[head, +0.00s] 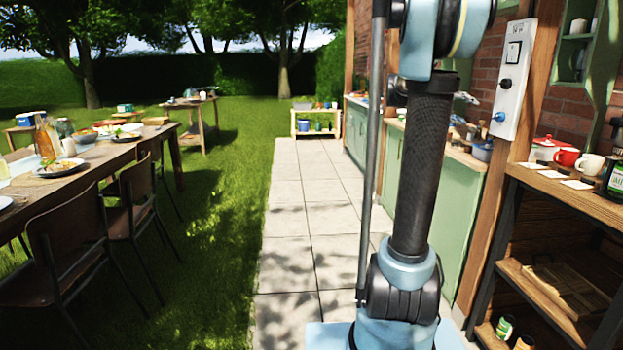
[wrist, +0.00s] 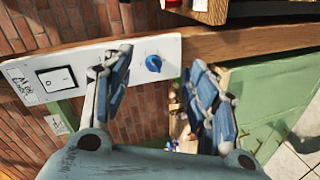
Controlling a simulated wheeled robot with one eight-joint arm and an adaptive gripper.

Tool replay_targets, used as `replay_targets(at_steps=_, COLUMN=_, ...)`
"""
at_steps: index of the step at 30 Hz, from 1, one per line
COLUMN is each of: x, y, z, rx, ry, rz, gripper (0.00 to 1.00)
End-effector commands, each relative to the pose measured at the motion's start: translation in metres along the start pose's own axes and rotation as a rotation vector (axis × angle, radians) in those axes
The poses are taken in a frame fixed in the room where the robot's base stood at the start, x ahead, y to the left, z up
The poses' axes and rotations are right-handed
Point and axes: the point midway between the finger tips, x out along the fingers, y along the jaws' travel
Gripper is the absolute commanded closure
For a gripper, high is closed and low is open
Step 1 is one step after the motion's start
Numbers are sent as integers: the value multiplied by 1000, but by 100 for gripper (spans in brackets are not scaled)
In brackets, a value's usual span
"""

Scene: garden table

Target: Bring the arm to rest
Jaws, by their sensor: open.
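My gripper (wrist: 165,80) is open and empty in the wrist view, its two blue-padded fingers spread apart. A white control panel (wrist: 25,82) lies beyond the fingers, with a rocker switch (wrist: 52,80) at its left and a blue knob (wrist: 153,63) between the fingertips. The left finger covers part of the panel. I cannot tell how far the fingertips are from the knob. In the head view my arm (head: 420,170) rises through the middle, and the panel (head: 515,75) is on a wooden post to its right. My gripper is mostly hidden there.
A wooden shelf (head: 520,190) with a red mug (head: 566,157) and a white mug (head: 589,166) stands at the right. Green cabinets (head: 455,215) line the brick wall. A laid table (head: 90,158) and chairs (head: 70,240) stand left on grass. The paved path (head: 312,205) is clear.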

Motion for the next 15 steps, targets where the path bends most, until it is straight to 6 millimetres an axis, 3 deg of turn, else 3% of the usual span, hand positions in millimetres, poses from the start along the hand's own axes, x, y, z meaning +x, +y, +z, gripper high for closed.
replay_targets(at_steps=1, x=-10, y=-11, z=18, rx=3, ry=-4, rz=-47, gripper=46)
replay_targets(at_steps=15, x=-98, y=-129, z=168, rx=14, ry=-54, rz=-508, gripper=46)
